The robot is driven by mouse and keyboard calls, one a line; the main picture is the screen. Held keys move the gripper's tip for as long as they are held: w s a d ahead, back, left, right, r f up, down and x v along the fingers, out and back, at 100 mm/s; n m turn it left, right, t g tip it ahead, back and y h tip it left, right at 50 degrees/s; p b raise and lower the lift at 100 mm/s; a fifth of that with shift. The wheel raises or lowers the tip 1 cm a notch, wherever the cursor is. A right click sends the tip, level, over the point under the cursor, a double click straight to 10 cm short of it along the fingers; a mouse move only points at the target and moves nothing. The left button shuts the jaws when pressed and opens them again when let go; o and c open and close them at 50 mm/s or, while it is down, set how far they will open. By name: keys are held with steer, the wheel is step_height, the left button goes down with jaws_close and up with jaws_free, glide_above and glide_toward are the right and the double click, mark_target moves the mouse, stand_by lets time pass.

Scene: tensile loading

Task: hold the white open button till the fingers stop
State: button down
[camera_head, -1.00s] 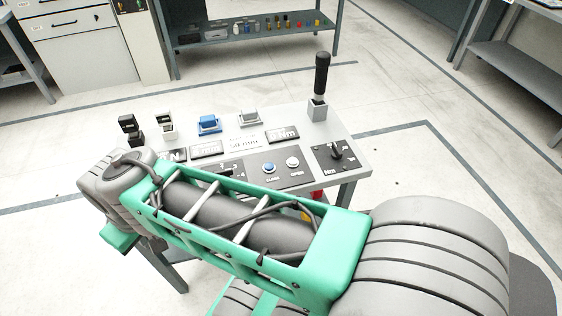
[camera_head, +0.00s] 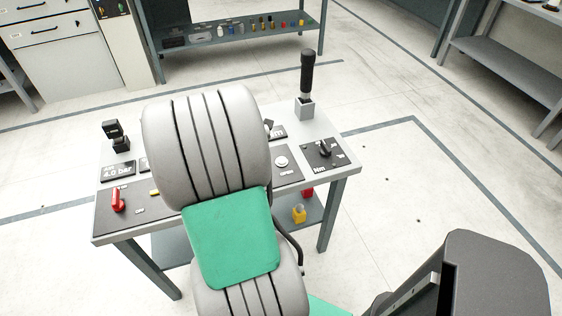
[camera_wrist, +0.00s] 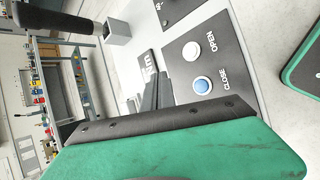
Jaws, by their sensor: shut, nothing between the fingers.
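The white open button (camera_head: 281,162) is on the dark panel of the control table (camera_head: 345,175), just right of my arm in the head view. In the wrist view the white button (camera_wrist: 190,51) is labelled OPEN and sits beside the blue CLOSE button (camera_wrist: 202,85). My gripper (camera_wrist: 158,72) is shut and empty, its dark fingers to the left of both buttons in the wrist view. I see no contact with the white button.
A black-handled lever (camera_head: 306,80) stands at the table's back right. A dark rotary knob (camera_head: 324,147) is right of the white button. A red switch (camera_head: 118,200) is at the left. My arm covers the table's middle.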

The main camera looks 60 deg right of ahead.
steer(key=n+g, duration=0.1)
glide_above(284, 157)
steer(key=a, duration=0.2)
steer(key=shift+w+a+f+h, duration=0.15)
steer(key=shift+a+f+h, duration=0.05)
steer(key=shift+f+h, duration=0.15)
steer(key=shift+f, duration=0.1)
step_height(284, 157, down, 6)
steer(key=b, duration=0.7)
steer(key=shift+f, duration=0.25)
steer(key=shift+f+b, duration=0.3)
steer(key=shift+f, duration=0.75)
steer(key=shift+f, duration=0.45)
steer(key=shift+f, duration=0.55)
stand_by(1.9)
